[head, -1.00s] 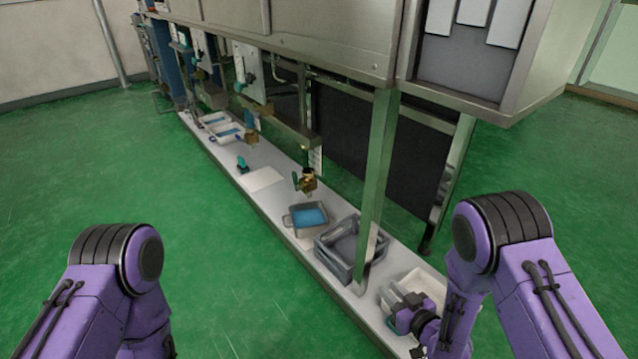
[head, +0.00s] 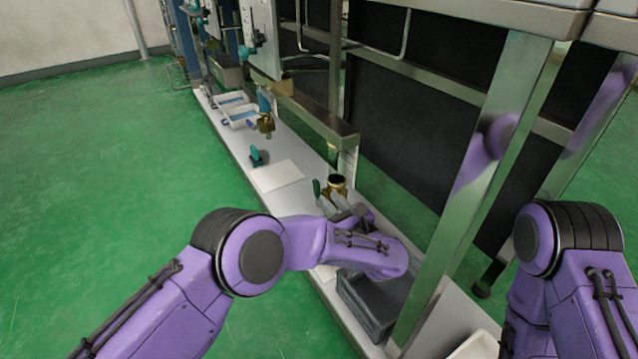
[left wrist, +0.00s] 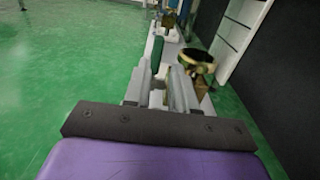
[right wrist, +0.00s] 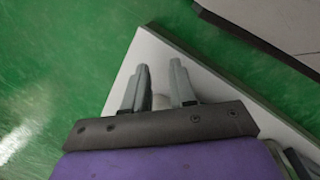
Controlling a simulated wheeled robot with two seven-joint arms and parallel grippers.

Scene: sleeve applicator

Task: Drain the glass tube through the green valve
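The green valve handle (head: 317,188) stands upright beside a brass valve body (head: 337,184) with a round open top. In the left wrist view, the green handle (left wrist: 157,54) is just ahead of my left gripper (left wrist: 158,82), and the brass body (left wrist: 198,66) is just right of it. My left gripper (head: 332,203) looks open, its fingers close to the handle; I cannot tell whether they touch it. My right gripper (right wrist: 157,76) is open and empty. In the head view it is out of sight. I cannot make out the glass tube.
A grey crate (head: 362,308) sits on the white bench below my left forearm. A metal post (head: 478,185) rises between my arms. White trays (head: 236,111) and another brass valve (head: 265,124) are farther along. A teal-handled part (head: 257,157) stands near a white sheet (head: 277,176).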

